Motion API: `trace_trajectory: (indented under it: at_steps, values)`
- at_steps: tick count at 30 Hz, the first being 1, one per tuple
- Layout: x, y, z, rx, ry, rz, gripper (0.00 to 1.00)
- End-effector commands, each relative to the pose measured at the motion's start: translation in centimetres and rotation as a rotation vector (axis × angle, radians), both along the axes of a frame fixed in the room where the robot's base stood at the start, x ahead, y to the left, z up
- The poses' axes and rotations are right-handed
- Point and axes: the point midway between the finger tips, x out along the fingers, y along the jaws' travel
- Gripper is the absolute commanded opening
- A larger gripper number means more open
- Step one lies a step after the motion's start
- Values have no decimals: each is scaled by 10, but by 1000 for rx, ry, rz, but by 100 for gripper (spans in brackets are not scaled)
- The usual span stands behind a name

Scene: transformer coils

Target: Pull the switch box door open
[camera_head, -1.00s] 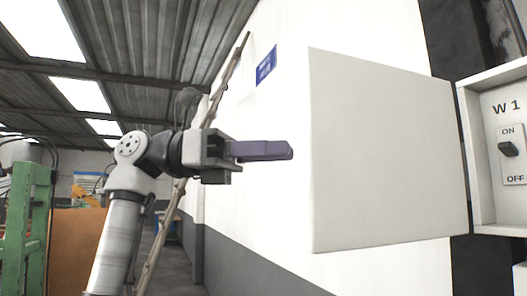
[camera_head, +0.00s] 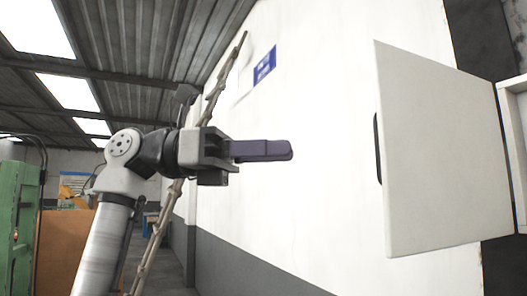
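The switch box door (camera_head: 445,150) is a flat light-grey panel standing swung open on the right. Its dark handle (camera_head: 378,148) shows at the door's left edge. Only a strip of the switch box (camera_head: 518,130) shows at the right picture edge, and its switch is out of view. My gripper (camera_head: 290,150) is in mid-air left of the door, pointing right, with a clear gap between its tip and the handle. Its dark fingers appear together as one bar from this side, so their opening cannot be judged. Nothing is seen held in it.
A white wall (camera_head: 300,210) with a grey lower band runs behind the arm. A blue sign (camera_head: 265,65) hangs on it. A wooden ladder (camera_head: 150,255) leans on the wall behind my arm. A green frame (camera_head: 22,215) stands at the far left.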

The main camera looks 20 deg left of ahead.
Motion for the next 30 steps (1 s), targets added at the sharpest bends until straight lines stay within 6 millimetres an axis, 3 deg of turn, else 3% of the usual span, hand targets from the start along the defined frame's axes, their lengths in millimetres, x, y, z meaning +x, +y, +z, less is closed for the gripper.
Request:
trace_trajectory:
  at_steps: [26, 30]
  values:
    - [-1, -5, 0, 1, 0, -5, 30]
    - [-8, -2, -7, -74, -15, -49, 30]
